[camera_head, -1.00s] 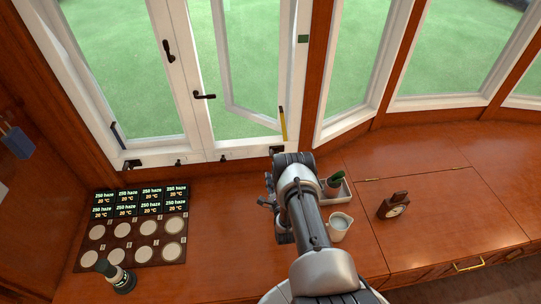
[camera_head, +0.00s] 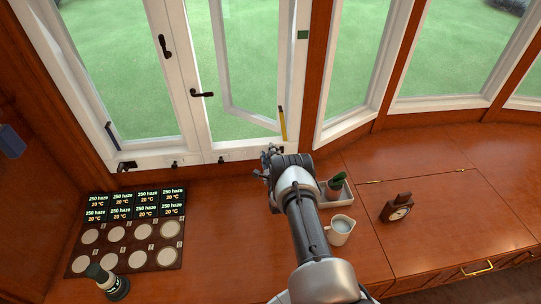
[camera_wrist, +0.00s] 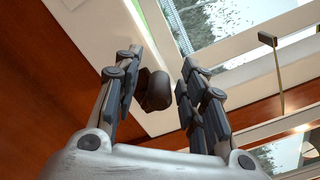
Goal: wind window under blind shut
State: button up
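A white-framed casement sash (camera_head: 232,108) stands at an angle in the middle window, swung out of its frame. My gripper (camera_head: 268,158) is at the sill just below this window, right of the small dark fittings along it. In the wrist view my gripper (camera_wrist: 158,82) is open, its two fingers apart. A dark rounded knob (camera_wrist: 155,90) shows between the fingers, nearer the left one; I cannot tell whether it touches. The rest of the winder is hidden. No blind is clearly seen.
A white tray with a green item (camera_head: 337,187), a white jug (camera_head: 340,229) and a small clock (camera_head: 397,207) stand right of my arm. A dark board of round pads (camera_head: 126,236) and a dark-and-pale cylinder (camera_head: 108,281) lie left. The wood between is clear.

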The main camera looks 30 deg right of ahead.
jog(key=shift+c, duration=0.5)
grip_shut()
jog(key=shift+a+f, duration=0.1)
